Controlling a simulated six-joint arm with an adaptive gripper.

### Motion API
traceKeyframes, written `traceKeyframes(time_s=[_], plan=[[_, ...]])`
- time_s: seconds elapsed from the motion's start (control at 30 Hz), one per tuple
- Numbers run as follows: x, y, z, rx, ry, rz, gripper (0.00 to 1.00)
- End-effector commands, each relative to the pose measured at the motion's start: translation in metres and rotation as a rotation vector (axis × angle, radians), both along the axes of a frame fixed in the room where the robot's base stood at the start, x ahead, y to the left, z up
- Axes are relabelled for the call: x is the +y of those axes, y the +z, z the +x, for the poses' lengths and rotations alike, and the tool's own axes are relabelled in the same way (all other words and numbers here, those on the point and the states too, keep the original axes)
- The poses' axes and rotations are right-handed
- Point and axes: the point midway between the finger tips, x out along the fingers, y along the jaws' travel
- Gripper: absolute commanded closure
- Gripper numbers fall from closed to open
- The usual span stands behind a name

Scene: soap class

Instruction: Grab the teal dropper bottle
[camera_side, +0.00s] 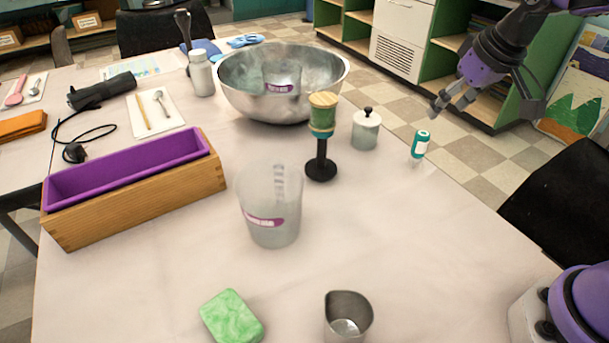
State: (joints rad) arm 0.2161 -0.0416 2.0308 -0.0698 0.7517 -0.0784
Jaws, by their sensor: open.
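The teal dropper bottle (420,145) stands upright near the right edge of the table. It is small, with a teal top and a pale label. My gripper (452,113) hangs from the upper right, above and slightly to the right of the bottle. Its fingers point down and to the left.
A clear beaker (270,210), metal cup (347,318) and green soap (232,317) are nearer.

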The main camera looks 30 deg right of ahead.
Motion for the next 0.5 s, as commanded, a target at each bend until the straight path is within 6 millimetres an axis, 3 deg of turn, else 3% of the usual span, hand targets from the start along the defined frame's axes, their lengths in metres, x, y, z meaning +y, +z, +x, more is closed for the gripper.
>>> traceKeyframes(time_s=[0.5], plan=[[-0.010,-0.059,0.031,0.011,-0.009,0.003,0.31]])
